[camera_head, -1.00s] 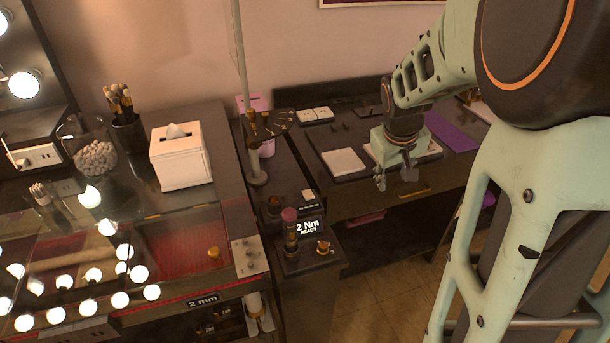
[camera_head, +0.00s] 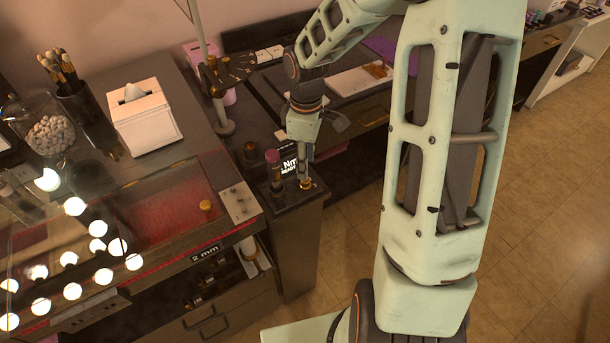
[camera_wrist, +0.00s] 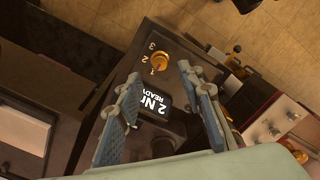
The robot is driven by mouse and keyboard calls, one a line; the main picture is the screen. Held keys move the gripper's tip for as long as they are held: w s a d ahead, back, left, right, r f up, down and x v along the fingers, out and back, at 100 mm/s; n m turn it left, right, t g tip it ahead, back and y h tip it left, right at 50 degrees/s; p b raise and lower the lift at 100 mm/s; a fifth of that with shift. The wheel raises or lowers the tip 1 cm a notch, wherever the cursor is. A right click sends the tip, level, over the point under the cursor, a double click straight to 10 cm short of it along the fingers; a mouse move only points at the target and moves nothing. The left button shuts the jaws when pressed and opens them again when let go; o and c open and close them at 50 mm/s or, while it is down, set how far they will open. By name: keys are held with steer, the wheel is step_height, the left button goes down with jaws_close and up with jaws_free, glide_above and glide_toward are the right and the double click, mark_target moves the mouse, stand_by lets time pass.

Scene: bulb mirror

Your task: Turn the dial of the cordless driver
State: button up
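The dial is a gold knob (camera_head: 306,184) on top of the dark driver stand (camera_head: 284,201). In the wrist view the knob (camera_wrist: 160,62) sits beside printed numbers 1, 2 and 3; its exact setting is unclear. The display (camera_wrist: 152,97) reads "2 Nm READY". A pink-topped cordless driver (camera_head: 272,166) stands upright left of the dial in the head view. My gripper (camera_wrist: 158,74) is open and empty, its fingertips either side of the line to the knob. In the head view my gripper (camera_head: 320,150) hangs just above the dial; contact cannot be told.
A glass-topped red-lit case (camera_head: 180,213) with a "2 mm" label stands left of the stand. A tall lamp pole (camera_head: 222,112) rises behind it. A white tissue box (camera_head: 145,117) is on the left table. Tiled floor (camera_head: 345,250) is free to the right.

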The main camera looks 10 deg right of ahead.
mark_target(306, 183)
step_height(306, 183, down, 6)
steer(key=shift+c, duration=0.4)
jaws_close()
